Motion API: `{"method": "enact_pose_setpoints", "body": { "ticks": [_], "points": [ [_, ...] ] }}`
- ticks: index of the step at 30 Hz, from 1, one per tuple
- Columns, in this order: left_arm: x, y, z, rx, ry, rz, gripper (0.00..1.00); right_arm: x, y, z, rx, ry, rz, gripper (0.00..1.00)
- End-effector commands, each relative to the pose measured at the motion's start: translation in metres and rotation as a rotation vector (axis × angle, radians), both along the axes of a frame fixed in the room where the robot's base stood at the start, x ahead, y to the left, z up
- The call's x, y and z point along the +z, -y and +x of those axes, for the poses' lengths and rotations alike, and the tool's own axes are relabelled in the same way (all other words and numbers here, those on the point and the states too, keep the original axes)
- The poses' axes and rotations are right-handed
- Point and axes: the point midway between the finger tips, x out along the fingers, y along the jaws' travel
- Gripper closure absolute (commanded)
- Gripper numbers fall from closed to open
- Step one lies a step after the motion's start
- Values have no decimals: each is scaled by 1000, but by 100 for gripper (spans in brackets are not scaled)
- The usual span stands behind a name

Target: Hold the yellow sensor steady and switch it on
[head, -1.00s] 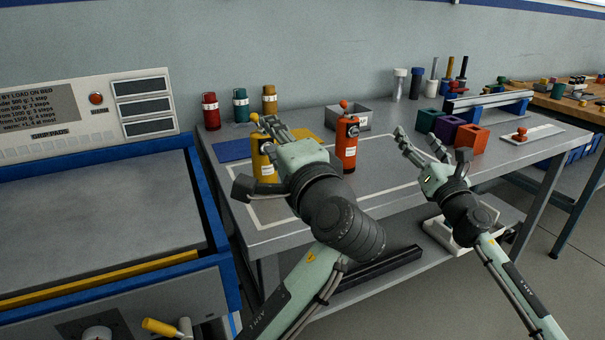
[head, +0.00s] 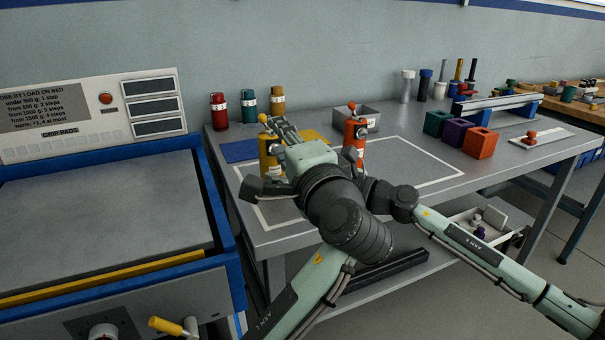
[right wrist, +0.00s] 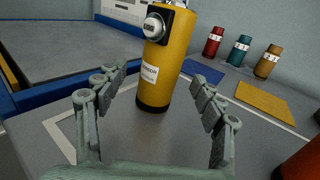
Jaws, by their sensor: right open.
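An orange cylinder (head: 355,135) stands just right of the yellow sensor. Red, teal and ochre bottles (head: 248,105) stand behind, near blue and yellow mats.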

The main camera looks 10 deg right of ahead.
Motion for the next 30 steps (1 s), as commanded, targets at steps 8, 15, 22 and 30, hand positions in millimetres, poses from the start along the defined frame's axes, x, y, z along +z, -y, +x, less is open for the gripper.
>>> {"method": "enact_pose_setpoints", "body": {
  "ticks": [8,15,22,30],
  "points": [
    [0,0,0,0,0,0,66,1,-29,22,-2,3,2,31],
    [0,0,0,0,0,0,66,0,-34,25,-2,1,2,31],
    [0,0,0,0,0,0,66,1,-33,25,-2,1,2,43],
    [0,0,0,0,0,0,66,1,-33,25,-2,1,2,76]
  ]
}}
